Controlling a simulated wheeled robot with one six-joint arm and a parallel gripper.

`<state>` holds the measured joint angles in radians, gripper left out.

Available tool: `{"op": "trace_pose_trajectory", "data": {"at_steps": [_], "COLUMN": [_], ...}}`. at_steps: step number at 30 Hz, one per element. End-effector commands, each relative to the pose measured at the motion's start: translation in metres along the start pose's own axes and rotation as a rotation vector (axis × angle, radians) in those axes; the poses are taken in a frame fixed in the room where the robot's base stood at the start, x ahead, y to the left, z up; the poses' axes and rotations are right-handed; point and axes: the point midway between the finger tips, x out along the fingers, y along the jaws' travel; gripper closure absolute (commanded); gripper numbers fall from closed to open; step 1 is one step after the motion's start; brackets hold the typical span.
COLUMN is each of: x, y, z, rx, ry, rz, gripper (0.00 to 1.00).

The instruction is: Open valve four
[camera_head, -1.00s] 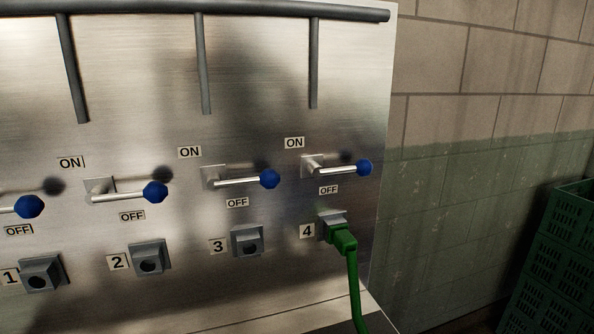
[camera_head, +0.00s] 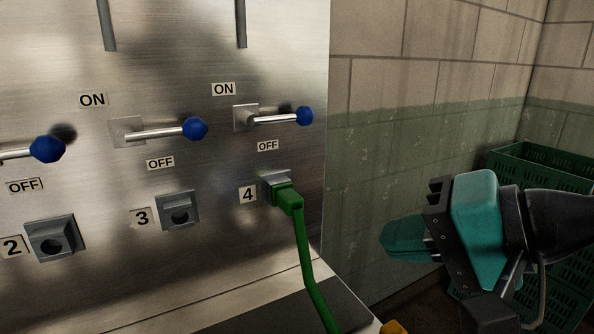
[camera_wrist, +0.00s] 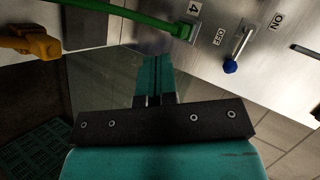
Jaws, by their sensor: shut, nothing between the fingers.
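Valve four is a metal lever with a blue knob (camera_head: 304,116) on the steel panel. It points to the right, nearly level, between an ON label (camera_head: 223,89) above and an OFF label (camera_head: 268,146) below. A green plug (camera_head: 287,198) with a green hose sits in the socket by label 4 (camera_head: 248,195). My gripper (camera_head: 392,240) is right of the panel and lower than the lever, apart from it. Its teal fingers are shut with nothing between them. In the wrist view the fingers (camera_wrist: 154,70) point toward the panel, and the blue knob (camera_wrist: 230,67) shows to their right.
Other blue-knobbed levers, such as valve three's (camera_head: 195,128), stand left of valve four. Green crates (camera_head: 540,165) are stacked behind my gripper at the right. A yellow object (camera_wrist: 30,42) shows in the wrist view. The space between my gripper and the lever looks clear.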

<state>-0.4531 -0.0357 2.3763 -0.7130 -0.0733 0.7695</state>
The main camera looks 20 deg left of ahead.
Motion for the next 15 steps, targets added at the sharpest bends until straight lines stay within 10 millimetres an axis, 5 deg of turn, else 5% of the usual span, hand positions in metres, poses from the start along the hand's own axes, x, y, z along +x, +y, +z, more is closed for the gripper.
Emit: {"op": "trace_pose_trajectory", "data": {"at_steps": [1,6,15], "x": [0.03,0.079,0.104], "y": [0.001,-0.04,-0.046], "z": [-0.001,-0.017,-0.04], "rx": [0.133,0.694,1.439], "ry": [0.022,0.0,-0.266], "rz": [-0.123,-0.593,-1.156], "gripper": [1.0,1.0,1.0]}}
